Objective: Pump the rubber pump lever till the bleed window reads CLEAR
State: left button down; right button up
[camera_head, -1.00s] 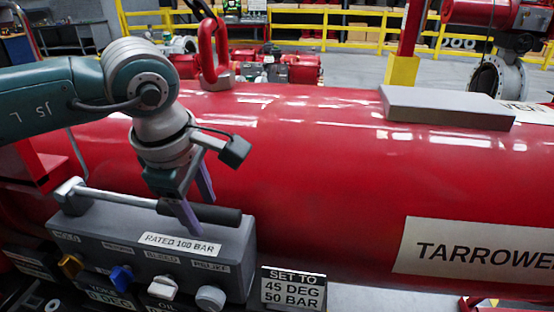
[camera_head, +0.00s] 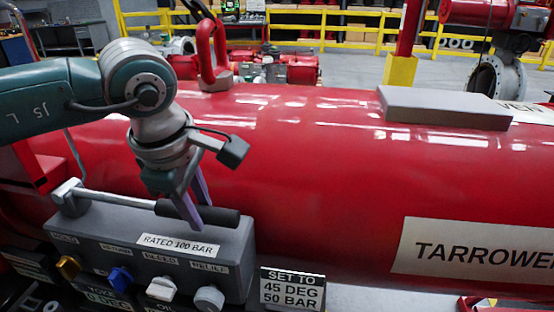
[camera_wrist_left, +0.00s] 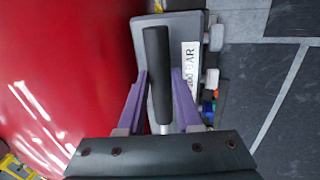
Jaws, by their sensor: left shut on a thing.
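The pump lever is a pale metal rod with a black rubber grip (camera_head: 222,216), lying nearly level just above the top of the grey control box (camera_head: 235,250). My left gripper (camera_head: 199,207) has its purple fingers on either side of the grip and is shut on it. In the left wrist view, the black grip (camera_wrist_left: 157,75) runs between the two fingers (camera_wrist_left: 160,100). The box front bears a BLEED label (camera_head: 160,257) above a white knob (camera_head: 161,288). I cannot make out a bleed window reading. My right gripper is not in view.
A sign (camera_head: 292,289) reads SET TO 45 DEG 50 BAR. The large red cylinder (camera_head: 330,170) lies close behind the lever.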

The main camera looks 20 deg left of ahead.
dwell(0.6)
pick_arm(q)
jog(key=shift+r, duration=0.35)
jog(key=r, duration=0.1)
jog(key=a+r+h+p, duration=0.1)
jog(key=r, duration=0.1)
jog(key=r+h, duration=0.1)
jog(key=r, duration=0.1)
jog(key=shift+s+a+r+t, duration=0.1)
jog(key=shift+a+r+t, duration=0.05)
jog(key=shift+t, duration=0.15)
jog(key=r+h, duration=0.1)
jog(key=a+r+h, duration=0.1)
jog(key=r, duration=0.1)
jog(key=r+h+b, duration=0.1)
jog(key=r, duration=0.1)
jog(key=shift+s+a+r+n+t, duration=0.15)
jog(key=shift+s+a+n+t, duration=0.1)
jog(key=shift+a+n+t, duration=0.15)
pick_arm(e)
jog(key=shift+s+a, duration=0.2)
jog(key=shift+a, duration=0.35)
pick_arm(q)
jog(key=c, duration=0.6)
grip_release()
